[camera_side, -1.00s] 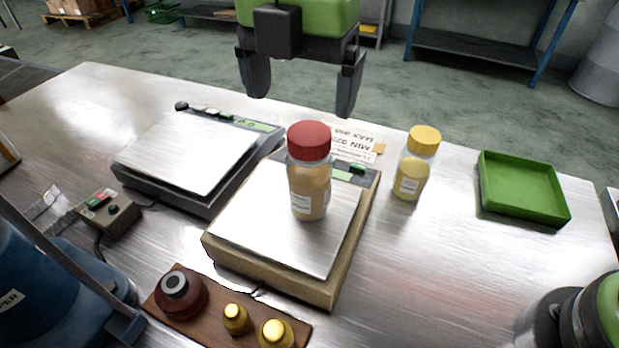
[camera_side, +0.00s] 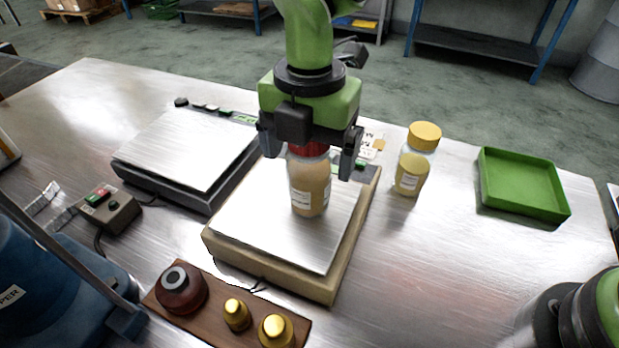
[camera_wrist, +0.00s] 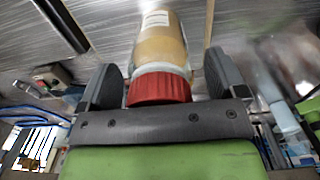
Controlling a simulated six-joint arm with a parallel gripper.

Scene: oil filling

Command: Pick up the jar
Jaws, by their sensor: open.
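The jar (camera_side: 309,187) with a red lid and amber contents stands upright on the beige-sided scale (camera_side: 262,232). A second, smaller jar with a yellow lid (camera_side: 411,174) stands on the table to its right. My gripper (camera_side: 310,160) is open, lowered over the red-lidded jar, with a finger on each side of its lid. In the wrist view the jar (camera_wrist: 160,42) and its red lid lie between my two fingers (camera_wrist: 160,82), with gaps visible on both sides. The top of the lid is hidden by my gripper in the side view.
A dark-sided scale (camera_side: 185,155) stands to the left. A green tray (camera_side: 522,190) lies at the right. A wooden block with weights (camera_side: 235,316) is in front, and a control box (camera_side: 108,212) with buttons is at the left. The table between the beige scale and tray front is clear.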

